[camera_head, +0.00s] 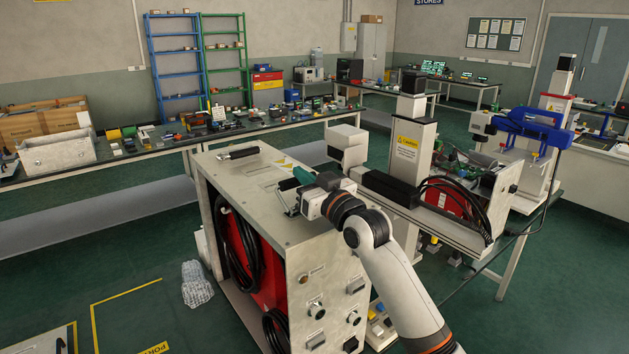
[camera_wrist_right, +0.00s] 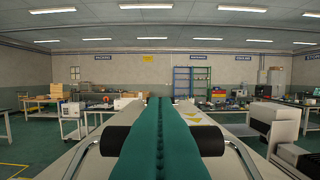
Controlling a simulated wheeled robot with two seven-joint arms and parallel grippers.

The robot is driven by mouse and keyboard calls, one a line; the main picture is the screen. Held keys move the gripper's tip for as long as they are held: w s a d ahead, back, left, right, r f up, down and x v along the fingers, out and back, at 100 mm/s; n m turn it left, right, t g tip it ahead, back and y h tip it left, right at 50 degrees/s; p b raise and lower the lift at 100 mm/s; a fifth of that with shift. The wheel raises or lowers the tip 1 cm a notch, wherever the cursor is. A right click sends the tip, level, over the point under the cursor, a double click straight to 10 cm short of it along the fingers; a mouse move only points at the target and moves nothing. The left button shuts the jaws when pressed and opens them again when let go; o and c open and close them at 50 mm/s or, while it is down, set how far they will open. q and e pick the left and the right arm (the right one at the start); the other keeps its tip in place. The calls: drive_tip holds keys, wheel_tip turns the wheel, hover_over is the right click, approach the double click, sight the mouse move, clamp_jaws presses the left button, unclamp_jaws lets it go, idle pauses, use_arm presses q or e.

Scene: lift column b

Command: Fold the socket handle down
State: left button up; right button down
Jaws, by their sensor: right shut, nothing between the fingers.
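The socket handle, a black grip (camera_wrist_right: 208,140) on bent metal arms, lies crosswise in the right wrist view. The green fingers of my right gripper (camera_wrist_right: 160,105) cover its middle. The fingers are shut together with nothing between them. In the head view the right gripper (camera_head: 299,174) is low over the top of a grey cabinet (camera_head: 225,178). The handle (camera_head: 287,190) partly shows there beside the fingers, tilted up from the top. I cannot tell whether they touch. A second black handle with metal ends (camera_head: 238,153) lies flat on the cabinet's far side. My left gripper is not seen.
The cabinet front carries knobs and sockets, and black cables (camera_head: 240,250) hang in its open side. A black and white machine (camera_head: 410,180) stands close on the right. A long bench (camera_head: 150,145) with small parts runs behind. The floor to the left is mostly clear.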

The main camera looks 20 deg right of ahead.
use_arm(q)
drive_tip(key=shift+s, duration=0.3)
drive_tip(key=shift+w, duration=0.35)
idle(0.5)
